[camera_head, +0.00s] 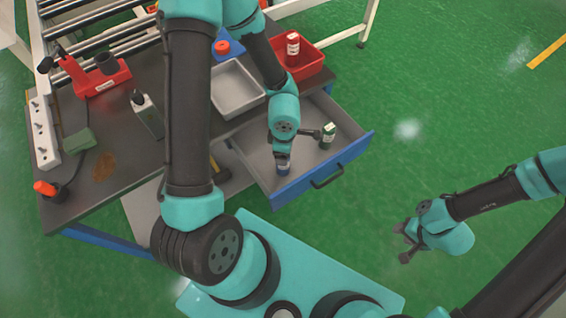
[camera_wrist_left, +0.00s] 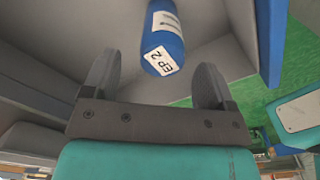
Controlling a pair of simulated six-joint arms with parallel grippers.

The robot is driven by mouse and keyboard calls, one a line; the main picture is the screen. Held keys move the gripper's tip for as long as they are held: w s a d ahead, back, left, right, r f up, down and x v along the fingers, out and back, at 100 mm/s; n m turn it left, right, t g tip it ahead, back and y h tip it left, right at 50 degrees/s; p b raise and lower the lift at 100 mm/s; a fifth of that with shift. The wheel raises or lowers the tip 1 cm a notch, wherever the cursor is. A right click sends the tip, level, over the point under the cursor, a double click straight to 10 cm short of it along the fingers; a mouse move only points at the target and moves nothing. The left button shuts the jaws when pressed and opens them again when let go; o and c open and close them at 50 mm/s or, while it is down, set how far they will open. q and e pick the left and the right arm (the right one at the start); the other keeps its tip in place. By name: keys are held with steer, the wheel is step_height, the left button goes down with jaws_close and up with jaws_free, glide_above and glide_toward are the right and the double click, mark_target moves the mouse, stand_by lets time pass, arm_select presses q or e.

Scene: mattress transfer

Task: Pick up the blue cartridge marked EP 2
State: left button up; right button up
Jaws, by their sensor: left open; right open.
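The blue cartridge (camera_head: 283,162) stands in the open drawer in the head view, just below my left wrist. In the left wrist view the blue cartridge (camera_wrist_left: 163,38) shows its white end label reading EP 2. My left gripper (camera_wrist_left: 156,72) is open, with one finger on each side of the cartridge's near end in that view. I cannot tell whether either finger touches it. In the head view my left wrist partly covers the cartridge. My right gripper (camera_head: 404,243) is open and empty, over the green floor to the right of the drawer.
A green cartridge (camera_head: 328,131) stands in the drawer (camera_head: 346,149), close to my left gripper. A red bin (camera_head: 314,61) with a white-and-red cartridge (camera_head: 292,43) and a grey tray (camera_head: 236,91) are on the dark table.

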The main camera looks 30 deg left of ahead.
arm_select(q)
step_height(320, 180, down, 4)
steer(key=shift+s+a+f, duration=0.1)
steer(key=shift+s+f, duration=0.05)
stand_by(0.6)
steer(key=c, duration=1.1)
steer(key=shift+r, duration=0.2)
step_height(320, 180, up, 18)
steer(key=shift+f, duration=0.15)
